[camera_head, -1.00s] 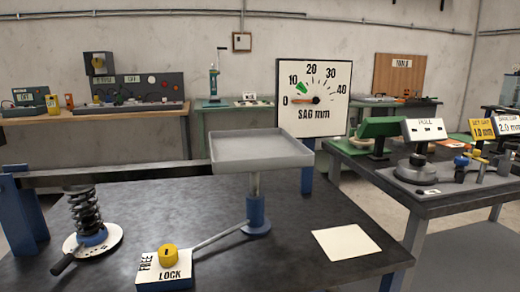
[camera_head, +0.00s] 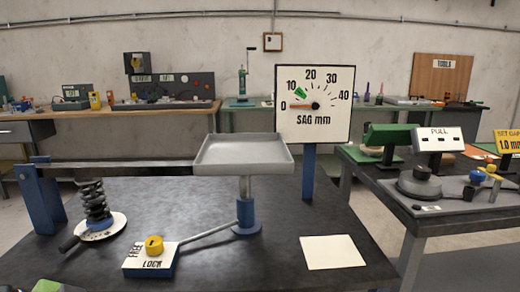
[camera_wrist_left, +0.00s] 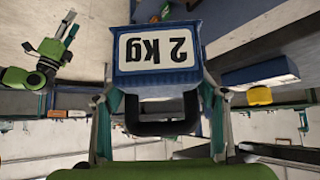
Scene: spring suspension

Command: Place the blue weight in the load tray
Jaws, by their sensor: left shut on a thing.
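The blue weight (camera_wrist_left: 157,52), labelled 2 kg, hangs upside down in the left wrist view. My left gripper (camera_wrist_left: 160,112) is shut on its dark handle (camera_wrist_left: 160,127). In the head view the weight does not show; only a green piece (camera_head: 52,287), apparently of my left arm, shows at the bottom-left edge. The grey load tray (camera_head: 243,163) stands empty on its post at the middle of the dark bench. A green and black arm, apparently my right one with its gripper (camera_wrist_left: 68,24), shows in the left wrist view; its jaws are too small to judge.
On the bench are a lock block with a yellow knob (camera_head: 154,245), a black spring (camera_head: 95,200) and a white card (camera_head: 332,252). The sag dial (camera_head: 314,104) stands behind the tray. Another bench (camera_head: 450,215) stands at right.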

